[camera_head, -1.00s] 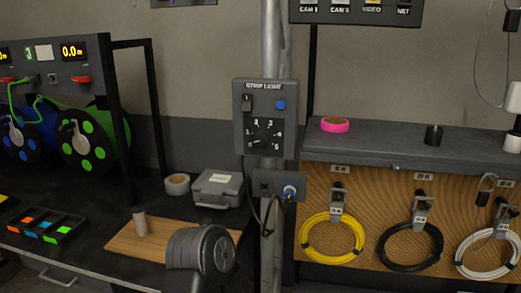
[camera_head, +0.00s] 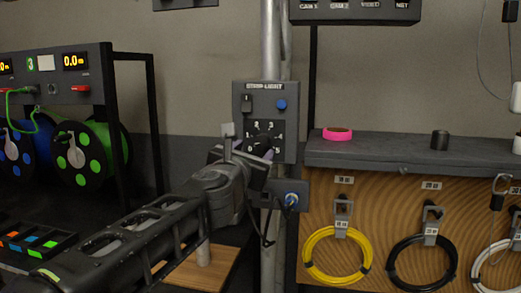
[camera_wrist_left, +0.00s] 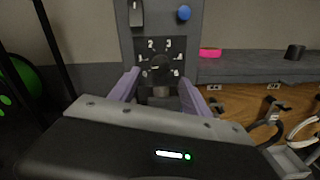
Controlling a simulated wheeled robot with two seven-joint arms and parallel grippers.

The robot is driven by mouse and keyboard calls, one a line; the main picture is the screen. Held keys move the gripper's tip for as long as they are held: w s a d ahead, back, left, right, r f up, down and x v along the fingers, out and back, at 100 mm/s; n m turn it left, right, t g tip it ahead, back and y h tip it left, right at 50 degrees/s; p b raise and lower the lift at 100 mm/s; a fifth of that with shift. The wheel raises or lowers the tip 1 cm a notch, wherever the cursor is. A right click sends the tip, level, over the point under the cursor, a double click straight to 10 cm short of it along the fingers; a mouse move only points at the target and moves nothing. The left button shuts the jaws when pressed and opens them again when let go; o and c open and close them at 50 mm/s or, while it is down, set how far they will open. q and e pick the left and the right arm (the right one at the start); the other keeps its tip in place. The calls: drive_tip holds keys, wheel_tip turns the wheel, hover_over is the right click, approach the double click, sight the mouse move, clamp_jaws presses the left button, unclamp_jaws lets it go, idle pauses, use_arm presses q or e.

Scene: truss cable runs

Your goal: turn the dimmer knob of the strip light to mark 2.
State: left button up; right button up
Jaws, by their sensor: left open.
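The grey strip light box (camera_head: 285,118) is on a vertical pole in the head view. Its dark dimmer knob (camera_wrist_left: 160,74) shows in the wrist view on a black dial, with marks 2 and 3 at the top. The direction of its pointer is too small to tell. My left gripper (camera_wrist_left: 160,92) is open, with one pale purple finger left and one right of the knob, slightly below it in the picture. I cannot tell whether they touch it. In the head view the left gripper (camera_head: 252,155) hides part of the dial. My right gripper is not in view.
A switch (camera_head: 247,104) and a blue button (camera_head: 281,104) sit above the dial. A small socket box (camera_head: 298,188) with a plugged cable is below. Cable coils, such as a yellow one (camera_head: 310,270), hang at right. A shelf (camera_head: 390,150) juts out beside the pole.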

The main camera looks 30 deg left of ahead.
sight(262, 143)
use_arm(q)
drive_tip(key=shift+d+n, duration=0.1)
drive_tip(key=shift+n, duration=0.2)
drive_tip(key=x, duration=0.7)
drive_tip(key=shift+w, duration=0.4)
drive_tip(key=shift+c, duration=0.5)
clamp_jaws()
